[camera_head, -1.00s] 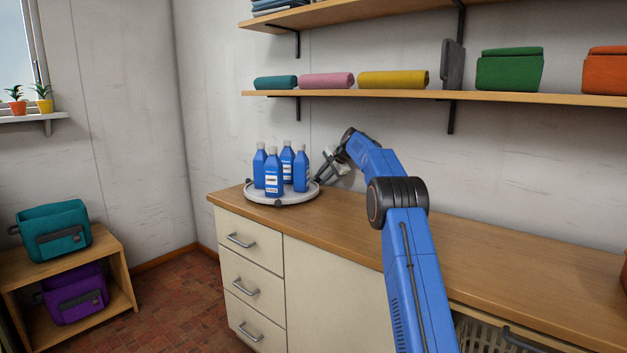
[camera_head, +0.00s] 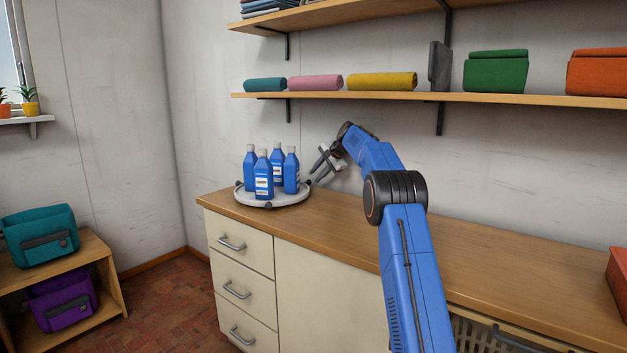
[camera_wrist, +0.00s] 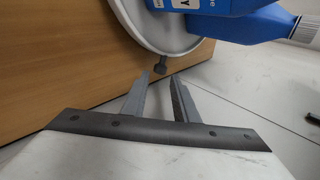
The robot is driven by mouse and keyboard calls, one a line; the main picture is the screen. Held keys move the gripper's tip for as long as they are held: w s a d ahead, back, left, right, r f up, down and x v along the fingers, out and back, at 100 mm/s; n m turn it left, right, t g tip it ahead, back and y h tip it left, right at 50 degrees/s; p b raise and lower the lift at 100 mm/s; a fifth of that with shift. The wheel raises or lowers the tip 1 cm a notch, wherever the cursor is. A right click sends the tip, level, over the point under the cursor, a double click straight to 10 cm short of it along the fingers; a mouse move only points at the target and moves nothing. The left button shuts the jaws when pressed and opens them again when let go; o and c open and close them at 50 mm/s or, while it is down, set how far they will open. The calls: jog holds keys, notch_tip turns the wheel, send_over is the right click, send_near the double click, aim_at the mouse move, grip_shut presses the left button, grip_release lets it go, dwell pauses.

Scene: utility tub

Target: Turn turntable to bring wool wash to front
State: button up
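A round white turntable (camera_head: 272,200) with small dark knobs on its rim stands on the left end of the counter. Several similar blue bottles (camera_head: 263,178) with pale caps stand upright on it. Their labels are too small to read, so I cannot tell which is wool wash. My gripper (camera_head: 316,172) is just beyond the turntable's right rim. In the wrist view my gripper (camera_wrist: 159,77) is open and empty, its fingertips just short of a dark rim knob (camera_wrist: 160,64). A blue bottle (camera_wrist: 238,22) there shows only part of its label.
A wall behind and a shelf (camera_head: 400,97) above, with rolled towels and a green bag (camera_head: 495,72), bound the space. An orange object (camera_head: 618,285) shows at the counter's right end.

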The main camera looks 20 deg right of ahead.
jog(key=v, duration=1.3)
jog(key=shift+f, duration=0.1)
jog(key=shift+s+f, duration=0.1)
grip_shut()
notch_tip(320, 180, down, 6)
jog(key=s+t, duration=0.2)
jog(key=shift+m, duration=0.3)
jog(key=x, duration=0.8)
jog(key=r+x, duration=0.1)
jog(key=x, duration=0.3)
jog(key=shift+w+a, duration=0.3)
jog(key=shift+a, duration=0.05)
jog(key=shift+w+a, duration=0.2)
jog(key=shift+w, duration=0.35)
